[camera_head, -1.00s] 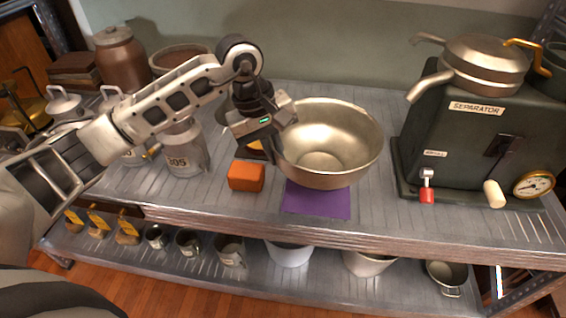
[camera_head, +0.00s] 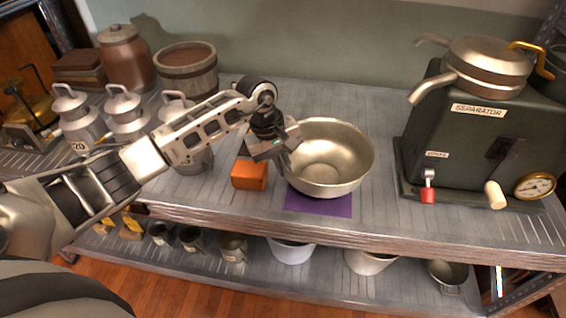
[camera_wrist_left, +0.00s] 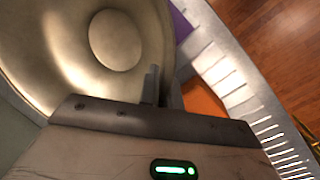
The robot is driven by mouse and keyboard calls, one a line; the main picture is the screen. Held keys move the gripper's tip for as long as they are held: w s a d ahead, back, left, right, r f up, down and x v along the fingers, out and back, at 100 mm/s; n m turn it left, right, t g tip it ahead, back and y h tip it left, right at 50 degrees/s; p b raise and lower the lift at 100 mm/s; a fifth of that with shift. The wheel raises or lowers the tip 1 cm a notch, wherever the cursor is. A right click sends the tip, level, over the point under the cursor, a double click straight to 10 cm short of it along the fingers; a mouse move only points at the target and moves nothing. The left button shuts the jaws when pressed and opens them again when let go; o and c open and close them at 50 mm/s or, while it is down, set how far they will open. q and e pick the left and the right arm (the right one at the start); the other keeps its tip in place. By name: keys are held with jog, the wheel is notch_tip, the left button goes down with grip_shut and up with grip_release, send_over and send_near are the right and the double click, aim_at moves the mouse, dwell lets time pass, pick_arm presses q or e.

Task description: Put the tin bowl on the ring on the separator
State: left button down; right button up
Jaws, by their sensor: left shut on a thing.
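The tin bowl (camera_head: 330,165) is a wide, upright, empty metal bowl at the middle of the shelf, over a purple mat (camera_head: 322,205). I cannot tell whether its base touches the mat. My left gripper (camera_head: 288,157) is shut on the bowl's left rim. The left wrist view shows the bowl's inside (camera_wrist_left: 120,45) and a gripper finger (camera_wrist_left: 150,88) at its wall. The dark separator (camera_head: 455,145) stands at the right, with a spouted metal pan (camera_head: 485,68) on top. I cannot make out a distinct ring there. My right gripper is not in view.
An orange block (camera_head: 249,175) sits just left of the bowl. Metal cans (camera_head: 126,112), a brown jar (camera_head: 125,58) and a wooden tub (camera_head: 187,72) stand at the left. The shelf between bowl and separator is clear. A red-knobbed lever (camera_head: 428,190) projects from the separator's front.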

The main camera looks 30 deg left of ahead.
pick_arm(q)
jog(key=shift+f, duration=0.1)
jog(key=c, duration=1.6)
grip_release()
